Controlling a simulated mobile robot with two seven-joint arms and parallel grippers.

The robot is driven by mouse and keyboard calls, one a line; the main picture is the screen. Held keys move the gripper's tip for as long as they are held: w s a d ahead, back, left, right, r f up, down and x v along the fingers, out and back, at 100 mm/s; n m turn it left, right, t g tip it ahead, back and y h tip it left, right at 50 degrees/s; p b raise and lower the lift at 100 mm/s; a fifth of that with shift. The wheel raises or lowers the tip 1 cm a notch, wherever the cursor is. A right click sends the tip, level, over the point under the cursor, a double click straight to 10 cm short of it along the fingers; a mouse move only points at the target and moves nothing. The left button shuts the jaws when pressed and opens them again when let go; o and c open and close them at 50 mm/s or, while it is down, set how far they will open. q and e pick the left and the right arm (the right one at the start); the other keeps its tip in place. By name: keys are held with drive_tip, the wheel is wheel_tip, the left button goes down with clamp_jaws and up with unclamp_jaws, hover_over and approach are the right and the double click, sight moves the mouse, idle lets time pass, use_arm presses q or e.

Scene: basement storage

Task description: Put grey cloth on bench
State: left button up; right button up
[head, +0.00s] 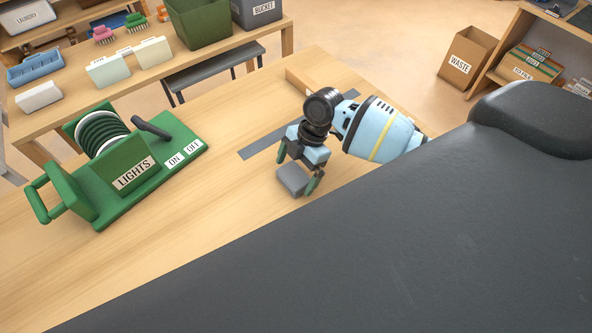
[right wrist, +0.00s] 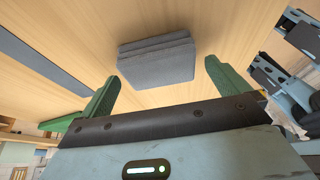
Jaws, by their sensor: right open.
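The grey cloth (head: 292,180) is a small folded block lying on the pale wooden bench top (head: 235,205). It shows in the right wrist view (right wrist: 157,62) as a layered grey stack on bare wood. My right gripper (head: 298,168) is above the cloth and open, with its green fingers apart. In the right wrist view the cloth lies just beyond and between the open fingertips (right wrist: 161,76), with wood showing between each finger and the cloth. My left gripper cannot be made out in the head view.
A green lights switch box (head: 130,170) with a lever and handle stands at the left of the bench top. A flat dark grey strip (head: 262,143) lies behind my gripper. A low stool (head: 207,68) and a cluttered table are beyond. A waste box (head: 467,55) stands at upper right.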

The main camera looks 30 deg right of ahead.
drive_tip(key=v, duration=1.1)
drive_tip(key=shift+r, duration=0.3)
